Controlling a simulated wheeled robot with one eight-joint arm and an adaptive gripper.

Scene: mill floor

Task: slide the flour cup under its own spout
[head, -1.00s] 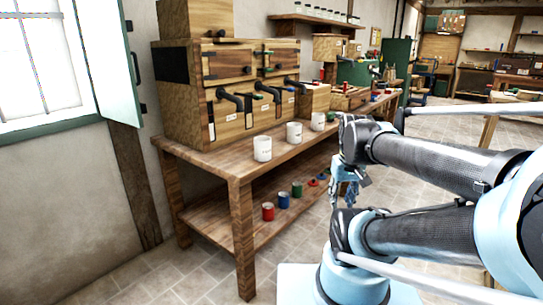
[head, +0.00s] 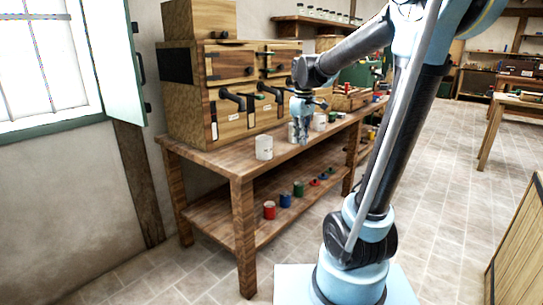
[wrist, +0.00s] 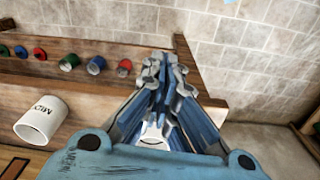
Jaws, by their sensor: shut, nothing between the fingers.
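Three white cups stand in a row on the bench top: a left cup (head: 264,148), a middle cup (head: 291,134) partly hidden by my gripper, and a right cup (head: 320,122). Their labels are too small here to tell which is the flour cup. My gripper (head: 303,140) points down, shut and empty, in front of the middle cup. In the wrist view the shut fingers (wrist: 168,100) cover part of a white rim (wrist: 155,140). A labelled cup (wrist: 40,120) lies apart to their left. Dark spouts (head: 232,97) stick out of the wooden cabinet above the bench.
The wooden cabinet (head: 190,110) stands along the back of the bench (head: 205,158). Several coloured tins, including a red one (head: 269,210), stand on the lower shelf. The tiled floor in front is clear.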

